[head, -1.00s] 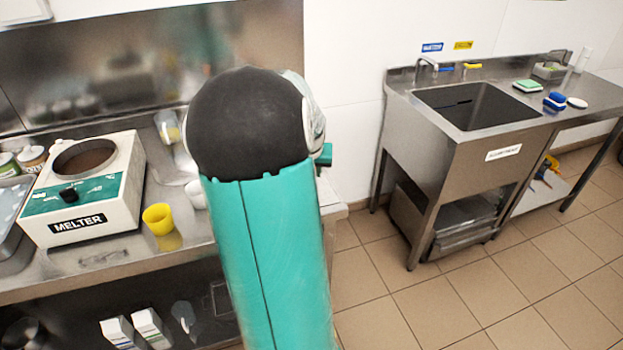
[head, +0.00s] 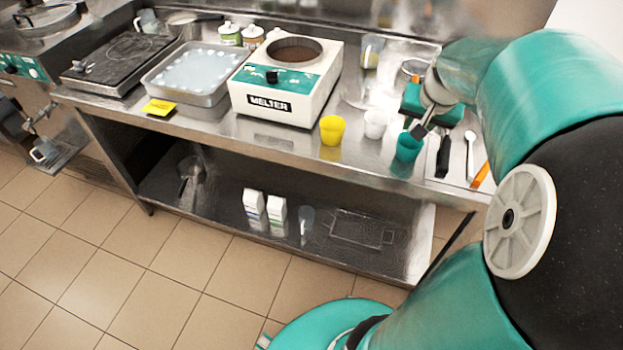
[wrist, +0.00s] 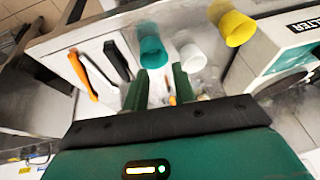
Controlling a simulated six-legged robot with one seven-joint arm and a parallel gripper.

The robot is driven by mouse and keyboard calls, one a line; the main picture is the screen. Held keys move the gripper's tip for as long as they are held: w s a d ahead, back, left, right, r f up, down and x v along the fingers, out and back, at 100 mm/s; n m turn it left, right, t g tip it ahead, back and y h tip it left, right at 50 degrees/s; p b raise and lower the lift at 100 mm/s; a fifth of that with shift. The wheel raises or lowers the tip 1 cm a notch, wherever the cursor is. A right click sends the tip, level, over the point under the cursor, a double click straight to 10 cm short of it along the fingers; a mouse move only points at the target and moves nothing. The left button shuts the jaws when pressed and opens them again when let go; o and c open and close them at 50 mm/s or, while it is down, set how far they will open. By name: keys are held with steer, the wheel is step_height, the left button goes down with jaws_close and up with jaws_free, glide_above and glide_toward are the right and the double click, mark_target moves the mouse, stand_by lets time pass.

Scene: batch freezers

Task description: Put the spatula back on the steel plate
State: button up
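My gripper (head: 428,118) is over the right end of the steel counter, close to the teal cup (head: 409,146). In the wrist view my gripper (wrist: 158,82) has its two green fingers apart, with no object clearly held between them. A black-handled tool (head: 443,156) and an orange-handled tool (head: 481,174) lie on the counter to the right of the teal cup; they also show in the wrist view (wrist: 117,60) (wrist: 83,75). I cannot tell which of them is the spatula. A dark flat plate (head: 115,62) sits at the counter's left; I cannot tell whether it is the steel plate.
A white spoon (head: 469,150) lies between the two tools. A white cup (head: 375,124), a yellow cup (head: 332,130) and the melter (head: 284,85) stand left of the teal cup. A metal tray (head: 192,75) is farther left. The floor in front is clear.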

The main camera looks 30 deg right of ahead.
steer(key=s+a+r+n, duration=0.1)
steer(key=s+a+n, duration=0.1)
steer(key=a, duration=0.7)
steer(key=s+a+r+n+t+y, duration=0.1)
steer(key=a+n, duration=0.3)
steer(key=a, duration=0.6)
steer(key=s+a+r+n+y, duration=0.1)
steer(key=s+a+n, duration=0.2)
steer(key=a, duration=0.7)
steer(key=shift+s+a+t, duration=0.2)
steer(key=shift+t, duration=0.1)
steer(key=shift+d+r, duration=0.1)
steer(key=shift+d, duration=0.05)
